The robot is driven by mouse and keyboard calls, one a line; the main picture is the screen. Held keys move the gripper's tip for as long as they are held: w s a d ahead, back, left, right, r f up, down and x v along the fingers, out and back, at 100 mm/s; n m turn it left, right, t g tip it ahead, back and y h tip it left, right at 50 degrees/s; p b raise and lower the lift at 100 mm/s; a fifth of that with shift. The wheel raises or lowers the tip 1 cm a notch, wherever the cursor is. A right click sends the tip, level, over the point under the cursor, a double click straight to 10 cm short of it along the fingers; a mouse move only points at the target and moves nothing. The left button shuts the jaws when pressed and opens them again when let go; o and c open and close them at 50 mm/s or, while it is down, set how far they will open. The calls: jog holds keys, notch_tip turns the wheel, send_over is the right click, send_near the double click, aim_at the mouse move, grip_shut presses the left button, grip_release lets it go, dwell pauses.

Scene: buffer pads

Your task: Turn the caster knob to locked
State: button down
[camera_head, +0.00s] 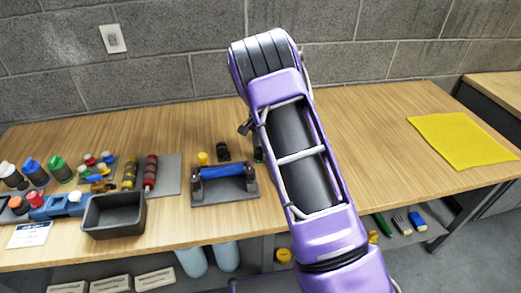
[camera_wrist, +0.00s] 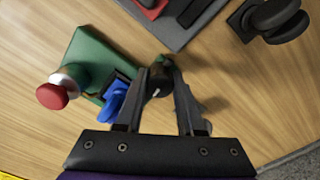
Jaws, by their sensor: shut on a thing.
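In the wrist view a black knob (camera_wrist: 158,84) with a small white mark sits at the right end of a green base (camera_wrist: 90,52). The base also carries a blue lever-like part (camera_wrist: 115,101) and a red button (camera_wrist: 52,96) on a pale collar. My gripper (camera_wrist: 160,76) is shut on the black knob, one finger on each side, so the knob is partly covered. The label positions around the knob cannot be read. In the head view my arm hides the gripper and nearly all of the green base.
A black wheel-like part (camera_wrist: 275,18) and a grey plate (camera_wrist: 183,35) lie near my gripper. In the head view a blue roller (camera_head: 223,171) on a stand, a dark bin (camera_head: 113,215) and several bottles stand left. A yellow cloth (camera_head: 462,139) lies right; table between is clear.

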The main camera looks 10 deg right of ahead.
jog(key=shift+m, duration=0.8)
jog(key=c, duration=0.8)
grip_release()
notch_tip(320, 180, up, 18)
jog(key=shift+f+p, duration=0.25)
jog(key=shift+p, duration=0.4)
jog(key=shift+w+r, duration=0.1)
